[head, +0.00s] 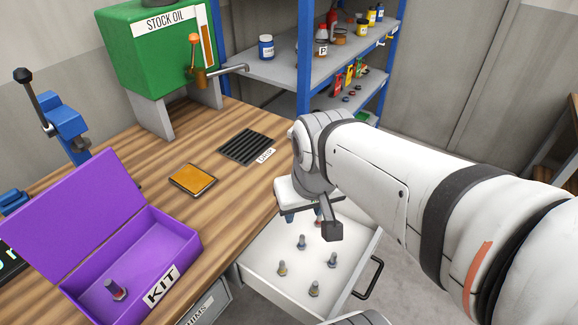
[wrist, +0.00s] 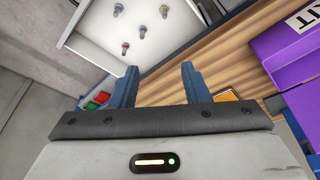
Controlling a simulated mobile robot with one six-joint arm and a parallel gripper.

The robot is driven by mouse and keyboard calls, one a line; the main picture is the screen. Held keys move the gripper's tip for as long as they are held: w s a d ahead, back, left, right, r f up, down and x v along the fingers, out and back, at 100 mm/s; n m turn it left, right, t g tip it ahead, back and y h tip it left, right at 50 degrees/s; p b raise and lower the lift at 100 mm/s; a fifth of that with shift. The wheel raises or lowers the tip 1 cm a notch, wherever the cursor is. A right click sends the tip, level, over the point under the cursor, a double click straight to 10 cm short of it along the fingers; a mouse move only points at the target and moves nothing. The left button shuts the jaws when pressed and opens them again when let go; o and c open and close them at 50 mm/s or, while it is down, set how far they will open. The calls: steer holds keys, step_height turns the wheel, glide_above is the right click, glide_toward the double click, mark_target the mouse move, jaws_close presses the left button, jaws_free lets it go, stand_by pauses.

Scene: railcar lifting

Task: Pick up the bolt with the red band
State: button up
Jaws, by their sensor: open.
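My gripper (head: 303,214) is open and empty above the back of the open white drawer (head: 345,238). In the wrist view, its two blue fingers (wrist: 158,75) are spread with nothing between them. Several bolts stand apart in the drawer. A bolt with red on it (wrist: 125,48) is the nearest to the fingers in the wrist view, just beyond the left fingertip. In the head view, a bit of red (head: 319,220) shows beside my gripper, mostly hidden. Another bolt with a reddish lower part (head: 115,289) stands in the purple KIT box (head: 180,232).
Other drawer bolts include a grey one (head: 302,241) and a yellowish one (head: 282,268). The drawer's dark handle (head: 371,280) sticks out at the right. An orange pad (head: 192,180) and a dark grate (head: 246,147) lie on the wooden bench. Blue-framed shelves (head: 285,75) stand behind.

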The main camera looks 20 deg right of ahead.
steer(key=w+d+f+m+h+b, duration=0.15)
steer(key=w+d+f+b, duration=0.25)
steer(key=w+f+b, duration=0.4)
steer(key=w+d+f+m+b, duration=0.2)
steer(key=w+d+f+b, duration=0.25)
steer(key=f, duration=0.45)
steer(key=m+b, duration=0.2)
steer(key=b, duration=0.8)
glide_above(319, 219)
steer(key=s, duration=0.2)
step_height(319, 219, down, 18)
steer(key=shift+t+h, duration=0.35)
steer(key=shift+t, duration=0.05)
steer(key=x, duration=0.2)
steer(key=b+x, duration=0.1)
steer(key=x, duration=0.2)
steer(key=w+x, duration=0.1)
steer(key=x, duration=0.1)
steer(key=shift+a+f+b, duration=0.25)
steer(key=shift+b, duration=0.05)
steer(key=shift+c, duration=0.2)
jaws_close()
